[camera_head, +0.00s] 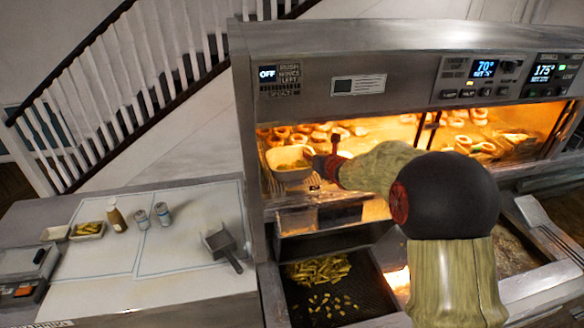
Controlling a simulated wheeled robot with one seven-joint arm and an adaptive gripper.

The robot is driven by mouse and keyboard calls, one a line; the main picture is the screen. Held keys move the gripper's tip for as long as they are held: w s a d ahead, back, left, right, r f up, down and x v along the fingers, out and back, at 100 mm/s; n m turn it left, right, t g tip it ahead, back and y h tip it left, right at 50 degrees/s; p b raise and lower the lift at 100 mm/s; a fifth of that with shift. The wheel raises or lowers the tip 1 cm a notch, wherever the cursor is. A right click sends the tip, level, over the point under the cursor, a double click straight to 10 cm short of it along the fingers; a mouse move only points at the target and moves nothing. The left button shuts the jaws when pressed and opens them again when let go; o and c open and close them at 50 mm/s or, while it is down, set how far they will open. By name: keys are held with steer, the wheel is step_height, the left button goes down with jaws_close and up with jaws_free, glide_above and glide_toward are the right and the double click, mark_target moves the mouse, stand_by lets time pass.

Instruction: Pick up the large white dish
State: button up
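A large white dish (289,158) is inside the lit warming cabinet, at its left end. It looks like a rounded bowl with a yellowish inside. My arm reaches into the cabinet from the right. My gripper (318,162) is at the dish's right side, very near or touching its rim. The fingers are small and dark against the glow, so I cannot tell whether they are open or shut on the rim.
Onion rings (310,130) lie behind the dish. The cabinet's top panel (350,85) overhangs the opening.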

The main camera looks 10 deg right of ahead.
steer(key=shift+s+f, duration=0.1)
steer(key=shift+f, duration=0.3)
steer(key=shift+c, duration=1.1)
steer(key=shift+a, duration=0.1)
jaws_close()
steer(key=shift+r, duration=0.1)
